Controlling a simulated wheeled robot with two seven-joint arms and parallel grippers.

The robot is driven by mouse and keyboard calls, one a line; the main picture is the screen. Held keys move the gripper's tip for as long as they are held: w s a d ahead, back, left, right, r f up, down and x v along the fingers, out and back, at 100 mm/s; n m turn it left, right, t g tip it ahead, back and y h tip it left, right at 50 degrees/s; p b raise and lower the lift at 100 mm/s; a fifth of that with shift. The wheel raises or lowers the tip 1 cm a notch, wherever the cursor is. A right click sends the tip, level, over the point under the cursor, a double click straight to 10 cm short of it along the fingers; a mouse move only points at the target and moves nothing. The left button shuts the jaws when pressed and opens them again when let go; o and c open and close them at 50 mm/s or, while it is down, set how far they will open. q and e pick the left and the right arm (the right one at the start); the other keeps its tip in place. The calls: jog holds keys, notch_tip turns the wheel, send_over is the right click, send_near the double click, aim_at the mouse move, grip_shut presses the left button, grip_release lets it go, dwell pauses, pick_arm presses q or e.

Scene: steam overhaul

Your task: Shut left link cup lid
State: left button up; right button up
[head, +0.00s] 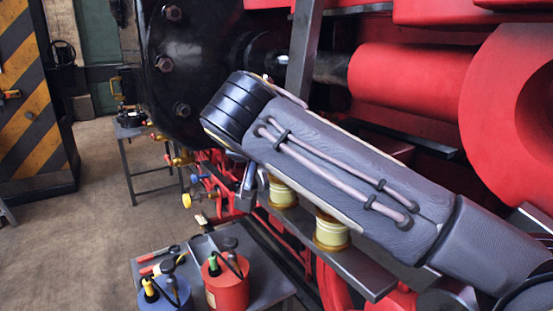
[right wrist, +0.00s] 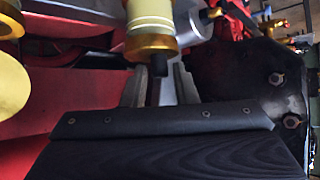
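Two cream cups with brass rings show below my right arm in the head view: the left one (head: 282,190) and the right one (head: 331,232). My arm hides their upper parts there. My right gripper's fingers (head: 249,180) are partly hidden beside the left cup. In the right wrist view, a cream cup with a brass ring (right wrist: 150,22) and a dark stub is close ahead of my right gripper (right wrist: 160,88). The two fingers are apart, with the stub between or just beyond them. I cannot tell whether they touch it, or how the lid stands. My left gripper is out of view.
A grey ledge (head: 372,282) runs under the cups. Red engine parts (head: 412,85) and a black bolted cylinder end (head: 185,65) stand close around my arm. A small table (head: 262,290) holds a red can (head: 226,288) and a blue can (head: 165,298). Open floor lies left.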

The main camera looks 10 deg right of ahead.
jog(key=shift+o, duration=1)
jog(key=v, duration=0.8)
jog(key=shift+w, duration=0.1)
